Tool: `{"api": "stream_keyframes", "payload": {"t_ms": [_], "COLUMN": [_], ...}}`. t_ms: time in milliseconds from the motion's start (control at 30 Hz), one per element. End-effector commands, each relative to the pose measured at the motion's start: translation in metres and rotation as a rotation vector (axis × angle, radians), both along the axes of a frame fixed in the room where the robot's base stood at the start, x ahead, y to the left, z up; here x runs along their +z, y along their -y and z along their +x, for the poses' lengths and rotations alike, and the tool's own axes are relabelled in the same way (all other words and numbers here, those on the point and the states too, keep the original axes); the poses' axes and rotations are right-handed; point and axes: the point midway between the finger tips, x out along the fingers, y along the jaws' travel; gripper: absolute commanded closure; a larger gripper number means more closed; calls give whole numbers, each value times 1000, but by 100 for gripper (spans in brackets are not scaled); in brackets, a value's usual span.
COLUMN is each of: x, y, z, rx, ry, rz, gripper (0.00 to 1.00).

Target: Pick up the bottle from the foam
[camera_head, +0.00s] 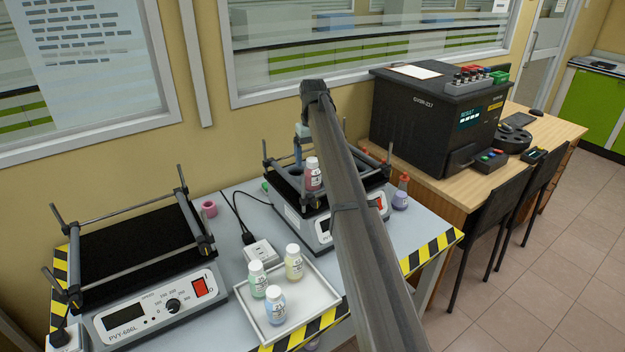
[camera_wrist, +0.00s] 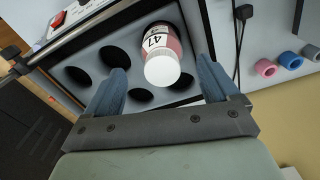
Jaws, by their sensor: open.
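A bottle with red contents, a white cap and a white label (camera_wrist: 162,55) stands in a hole of the grey foam (camera_wrist: 92,54) in the wrist view. In the head view the same bottle (camera_head: 313,176) shows on the right-hand shaker, beside my arm. My gripper (camera_wrist: 165,80) is open, with one blue finger on each side of the bottle's cap end.
A white tray (camera_head: 325,311) holds three bottles. A second shaker (camera_head: 140,290) with an empty black top stands at left. A black analyser (camera_head: 428,120) stands on the wooden desk at right. Metal bars and posts surround the foam. Small coloured rings (camera_wrist: 266,68) lie nearby.

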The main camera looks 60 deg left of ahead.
Motion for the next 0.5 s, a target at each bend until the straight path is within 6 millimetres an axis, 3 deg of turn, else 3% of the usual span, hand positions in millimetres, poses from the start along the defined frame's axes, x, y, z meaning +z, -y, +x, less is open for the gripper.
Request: {"api": "stream_keyframes", "payload": {"t_ms": [300, 500], "x": [-39, -43], "y": [1, 0], "z": [-4, -3], "rx": [0, 0], "ry": [0, 0], "rz": [-1, 0], "gripper": [12, 12]}}
